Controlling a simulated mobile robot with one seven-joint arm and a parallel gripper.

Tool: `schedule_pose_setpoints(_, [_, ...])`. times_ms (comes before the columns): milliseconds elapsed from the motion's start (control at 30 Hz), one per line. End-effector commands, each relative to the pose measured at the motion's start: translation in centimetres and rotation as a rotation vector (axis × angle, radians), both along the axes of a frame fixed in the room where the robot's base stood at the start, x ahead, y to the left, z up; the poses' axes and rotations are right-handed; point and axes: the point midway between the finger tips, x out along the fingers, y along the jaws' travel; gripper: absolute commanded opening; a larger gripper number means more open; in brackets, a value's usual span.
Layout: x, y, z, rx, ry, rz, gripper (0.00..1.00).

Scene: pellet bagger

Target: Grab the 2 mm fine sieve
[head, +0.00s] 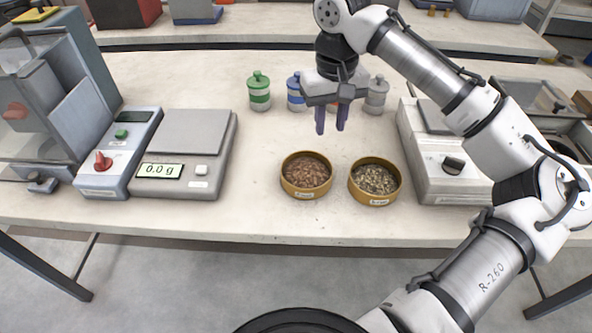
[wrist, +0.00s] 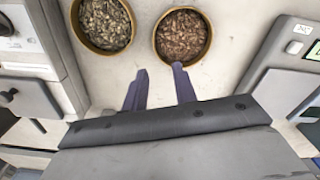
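Two round, brass-coloured pans with small front labels stand side by side on the bench; either could be the sieve. The left pan (head: 320,194) holds reddish-brown bits, and it is on the right in the wrist view (wrist: 158,42). The right pan (head: 361,197) holds mixed green-grey bits, and it is on the left in the wrist view (wrist: 98,51). The labels are too small to read, and their contents hide any mesh. My gripper (head: 331,127) is open and empty, above the bench behind the pans. Its two purple fingers (wrist: 160,69) are apart and touch neither pan.
A scale (head: 184,135) reading 0.0 g stands left of the pans. A grey machine with a black knob (head: 452,165) stands close on the right. Green-, blue- and grey-marked jars (head: 259,97) stand behind. Bare bench lies in front of the pans.

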Motion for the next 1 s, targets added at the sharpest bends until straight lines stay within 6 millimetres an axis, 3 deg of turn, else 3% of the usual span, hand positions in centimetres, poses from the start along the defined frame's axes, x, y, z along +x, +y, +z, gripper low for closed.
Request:
schedule_pose_setpoints(300, [0.0,0.0,-5.9,0.001,-0.001,0.001,0.28])
schedule_pose_setpoints(567, [0.1,-0.1,-7.9,0.001,-0.003,0.002,0.28])
schedule_pose_setpoints(833, [0.5,-0.7,-11.6,0.001,-0.002,0.003,0.28])
schedule_pose_setpoints(1000, [0.5,-0.6,-12.8,0.002,-0.003,0.003,0.28])
